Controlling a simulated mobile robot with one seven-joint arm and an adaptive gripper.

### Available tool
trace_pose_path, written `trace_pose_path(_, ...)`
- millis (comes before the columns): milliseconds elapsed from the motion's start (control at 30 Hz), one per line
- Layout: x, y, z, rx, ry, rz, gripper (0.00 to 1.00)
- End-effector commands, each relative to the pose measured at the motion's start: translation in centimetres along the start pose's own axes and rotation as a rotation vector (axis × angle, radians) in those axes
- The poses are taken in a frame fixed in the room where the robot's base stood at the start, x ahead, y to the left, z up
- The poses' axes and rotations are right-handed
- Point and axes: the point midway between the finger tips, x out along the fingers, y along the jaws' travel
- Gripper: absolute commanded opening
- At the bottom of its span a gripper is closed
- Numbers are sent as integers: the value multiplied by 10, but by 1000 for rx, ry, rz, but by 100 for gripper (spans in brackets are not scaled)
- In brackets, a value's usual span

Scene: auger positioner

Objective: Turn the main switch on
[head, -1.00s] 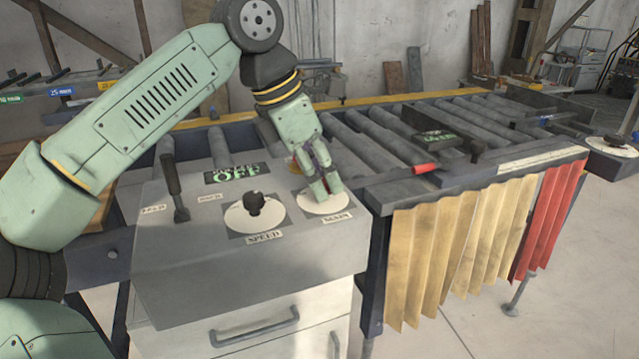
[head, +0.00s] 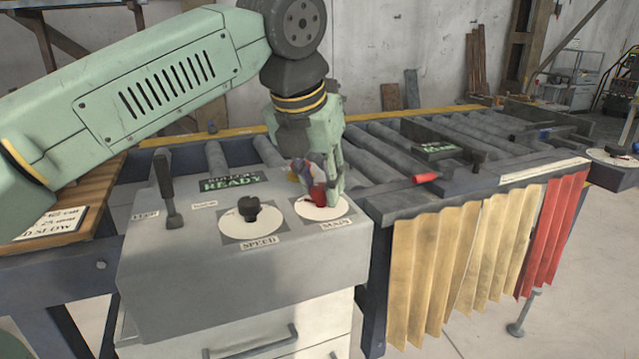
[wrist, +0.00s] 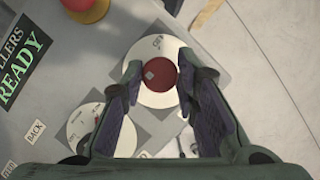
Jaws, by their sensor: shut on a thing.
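The main switch is a red knob (head: 318,195) on a white disc (head: 322,210), by the label MAIN at the right of the grey control box (head: 225,290). My gripper (head: 326,190) points down over it, with its fingers shut on the knob. In the wrist view the round red top of the main switch (wrist: 157,75) shows between the two fingertips of my gripper (wrist: 158,76). The display (head: 229,183) on the box top reads READY in green.
A black SPEED knob (head: 248,209) stands left of the main switch, and a dark upright lever (head: 167,190) farther left. A red button on a yellow base (wrist: 88,8) is close to the main switch. Conveyor rollers (head: 380,150) run behind the box.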

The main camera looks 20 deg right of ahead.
Motion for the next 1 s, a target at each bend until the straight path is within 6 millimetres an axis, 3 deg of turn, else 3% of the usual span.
trace_pose_path(667,1,0,-1,-55,5,23,0)
trace_pose_path(700,1,0,-1,-55,5,23,30)
trace_pose_path(1000,0,0,0,-54,2,22,47)
